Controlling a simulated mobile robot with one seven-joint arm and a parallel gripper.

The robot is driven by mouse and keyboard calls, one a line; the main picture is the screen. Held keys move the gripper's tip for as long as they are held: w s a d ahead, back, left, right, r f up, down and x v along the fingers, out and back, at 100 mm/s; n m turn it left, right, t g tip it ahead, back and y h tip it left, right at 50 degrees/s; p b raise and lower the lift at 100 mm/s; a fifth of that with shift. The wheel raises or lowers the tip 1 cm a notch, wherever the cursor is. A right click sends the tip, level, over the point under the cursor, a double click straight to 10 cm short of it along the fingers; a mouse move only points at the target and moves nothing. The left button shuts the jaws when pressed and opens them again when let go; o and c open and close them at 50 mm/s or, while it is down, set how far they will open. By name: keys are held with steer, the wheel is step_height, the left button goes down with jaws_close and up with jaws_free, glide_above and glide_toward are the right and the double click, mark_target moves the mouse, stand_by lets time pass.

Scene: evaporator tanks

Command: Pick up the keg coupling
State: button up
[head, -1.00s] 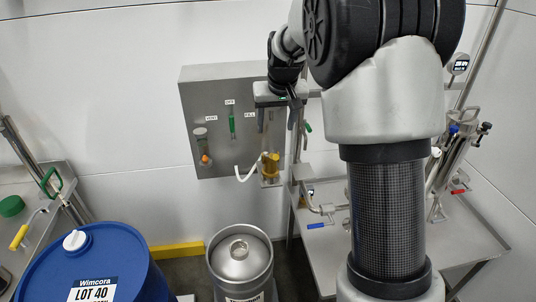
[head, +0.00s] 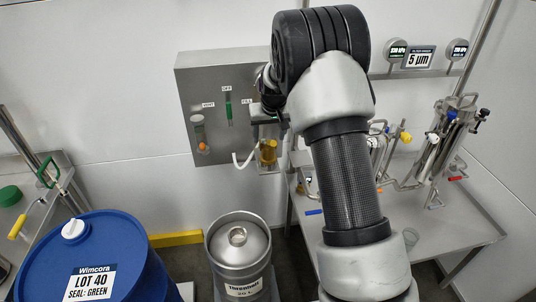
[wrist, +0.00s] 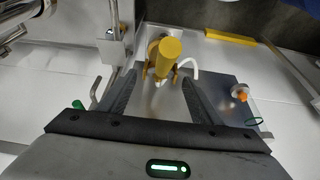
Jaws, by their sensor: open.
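The keg coupling (head: 268,152), a yellow fitting with a white hose, is at the lower right of the grey wall panel in the head view. In the wrist view its yellow cylindrical body and side arms (wrist: 168,52) show ahead of my gripper (wrist: 160,80), near the middle between the fingertips. The dark fingers are apart, with nothing visibly held between them. In the head view my gripper (head: 266,118) is in front of the panel, just above the coupling, and is partly hidden by my arm. I cannot tell the exact gap to the coupling.
The grey panel (head: 205,100) carries a green handle (head: 228,108) and an orange-tipped tube (head: 201,145). A steel keg (head: 238,250) stands below, beside a blue drum (head: 85,245). A steel bench (head: 455,220) with pipework is at right. A yellow floor bar (head: 175,239) lies along the wall.

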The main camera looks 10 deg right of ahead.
mark_target(267, 151)
steer(key=x, duration=0.3)
steer(key=shift+w+f, duration=0.1)
steer(key=shift+c, duration=0.6)
jaws_close()
